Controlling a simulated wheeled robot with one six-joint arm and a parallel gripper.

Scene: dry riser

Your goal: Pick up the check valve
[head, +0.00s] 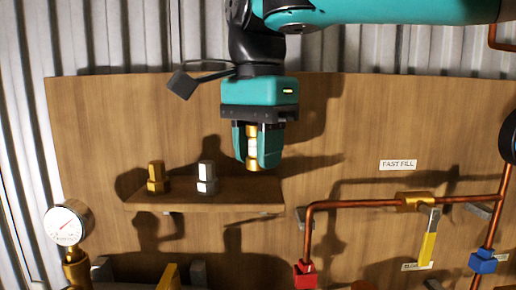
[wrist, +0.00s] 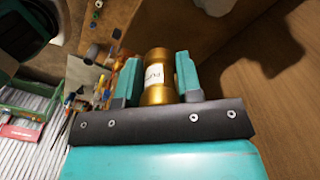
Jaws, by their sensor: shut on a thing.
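The check valve (head: 252,148) is a brass cylinder with a white label band, held upright between the fingers of my gripper (head: 258,150). In the wrist view the brass valve (wrist: 157,75) shows its wider ends and part of the printing on its label. My gripper (wrist: 159,80) is shut on it, with one teal finger on each side. In the head view the valve's lower end is above the right part of the wooden shelf (head: 220,195). I cannot tell the exact gap between them.
A brass fitting (head: 157,177) and a silver fitting (head: 207,178) stand on the shelf, left of my gripper. Copper pipe (head: 350,205) with a yellow-handled valve (head: 428,238) runs at the right. A gauge (head: 66,224) is at the lower left. The wooden board stands close behind.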

